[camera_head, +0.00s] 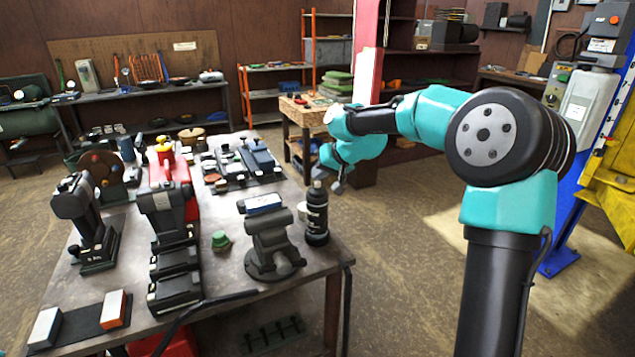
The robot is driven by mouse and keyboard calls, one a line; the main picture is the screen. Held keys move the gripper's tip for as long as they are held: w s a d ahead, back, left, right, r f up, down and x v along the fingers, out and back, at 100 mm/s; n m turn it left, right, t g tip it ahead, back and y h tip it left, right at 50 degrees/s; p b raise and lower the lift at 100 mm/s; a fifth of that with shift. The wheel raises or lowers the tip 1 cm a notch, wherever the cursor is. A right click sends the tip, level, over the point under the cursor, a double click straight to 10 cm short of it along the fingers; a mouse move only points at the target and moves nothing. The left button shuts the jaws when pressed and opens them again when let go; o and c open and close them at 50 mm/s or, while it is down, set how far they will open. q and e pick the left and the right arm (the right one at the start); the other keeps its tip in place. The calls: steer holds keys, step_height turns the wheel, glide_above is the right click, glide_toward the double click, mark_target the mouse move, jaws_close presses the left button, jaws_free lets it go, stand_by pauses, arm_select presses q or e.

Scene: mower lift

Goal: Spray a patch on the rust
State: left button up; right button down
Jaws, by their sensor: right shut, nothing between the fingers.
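A black spray can (316,215) with a pale label stands upright at the right edge of the workbench (225,265). My right gripper (331,180), on the teal arm, is just above and slightly right of the can's top. It is shut and empty; whether it touches the can, I cannot tell. My left gripper is not in view. I cannot make out a rust patch.
A grey vise (271,245) stands just left of the can, with a small green object (220,240) beside it. Grinders and battery chargers crowd the bench's left. A blue lift post (575,220) with yellow parts stands at right. The floor between is clear.

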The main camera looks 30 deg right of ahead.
steer(key=shift+f, duration=0.1)
stand_by(0.4)
steer(key=shift+f, duration=0.4)
steer(key=shift+r, duration=0.5)
stand_by(0.3)
steer(key=shift+r, duration=3)
